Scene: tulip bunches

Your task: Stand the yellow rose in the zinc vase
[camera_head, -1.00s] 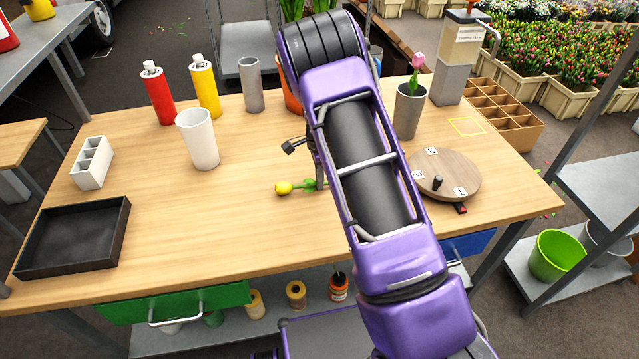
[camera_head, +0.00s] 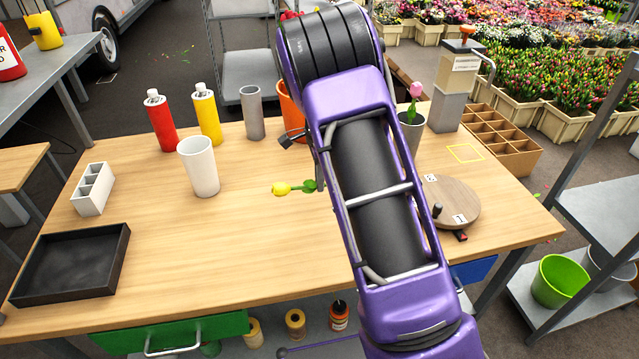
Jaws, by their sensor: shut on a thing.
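The yellow rose (camera_head: 281,189) has a yellow head pointing left and a green stem and leaf running right, lying about level. My gripper (camera_head: 319,186) is mostly hidden behind my purple arm; only a sliver shows at the stem, and it is shut on the rose. The rose appears to be held above the table. A plain grey metal vase (camera_head: 253,113) stands upright at the back. A second grey vase (camera_head: 409,133) holds a pink tulip at the right, partly covered by my arm. I cannot tell for certain which one is zinc.
A white vase (camera_head: 199,167), a red bottle (camera_head: 160,122) and a yellow bottle (camera_head: 206,116) stand left of the grey vase. A black tray (camera_head: 72,264) and white divided holder (camera_head: 92,188) are at the left. A round wooden turntable (camera_head: 455,202) is at the right. The table's centre-left is clear.

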